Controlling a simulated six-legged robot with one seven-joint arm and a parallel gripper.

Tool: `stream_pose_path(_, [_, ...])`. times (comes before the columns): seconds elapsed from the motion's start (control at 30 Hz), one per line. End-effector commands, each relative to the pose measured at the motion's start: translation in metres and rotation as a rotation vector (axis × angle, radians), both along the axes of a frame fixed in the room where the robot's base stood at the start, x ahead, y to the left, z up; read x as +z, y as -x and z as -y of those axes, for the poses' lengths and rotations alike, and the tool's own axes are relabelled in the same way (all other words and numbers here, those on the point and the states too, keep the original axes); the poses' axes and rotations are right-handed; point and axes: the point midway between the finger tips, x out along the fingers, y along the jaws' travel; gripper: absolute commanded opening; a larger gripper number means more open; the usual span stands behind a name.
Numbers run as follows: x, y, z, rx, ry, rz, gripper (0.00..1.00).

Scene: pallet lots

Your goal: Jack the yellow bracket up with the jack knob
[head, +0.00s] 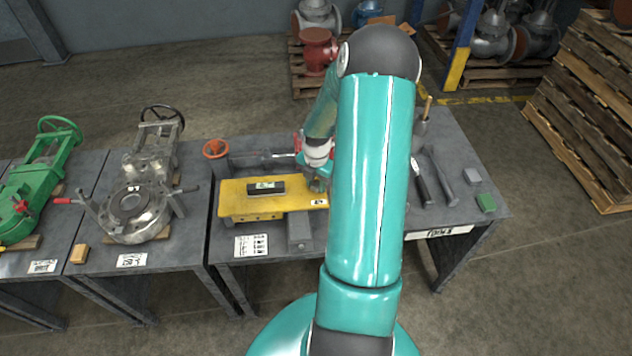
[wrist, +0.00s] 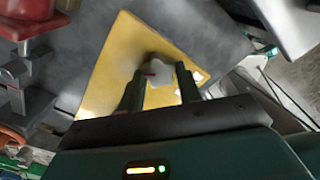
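The yellow bracket (head: 232,206) lies on the middle table in the head view, with a small dark level with a green vial (head: 265,188) on top. Its yellow plate (wrist: 112,68) fills the middle of the wrist view. My gripper (head: 318,184) is over the bracket's right end, partly hidden by my arm. In the wrist view, my gripper's two dark fingers (wrist: 160,74) stand apart and point at the plate. A pale grey lobed knob (wrist: 160,70), apparently the jack knob, sits between the fingertips. Whether both fingers press on it is not clear.
A grey block (head: 300,232) stands at the bracket's front edge. An orange handwheel (head: 215,149) is behind its left end. A valve (head: 135,207) is on the table to the left.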

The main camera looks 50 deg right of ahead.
Motion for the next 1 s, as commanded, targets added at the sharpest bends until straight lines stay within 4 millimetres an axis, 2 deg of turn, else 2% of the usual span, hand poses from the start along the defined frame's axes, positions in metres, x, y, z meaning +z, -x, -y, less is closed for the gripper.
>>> stream_pose_path(0.47, [0.0004,-0.0003,0.0000,-0.062,0.000,-0.001,0.12])
stream_pose_path(0.67, [0.0004,-0.0011,-0.0005,-0.181,-0.001,-0.002,0.12])
stream_pose_path(1.0, [0.0004,-0.0021,0.0001,-0.488,-0.003,-0.006,0.12])
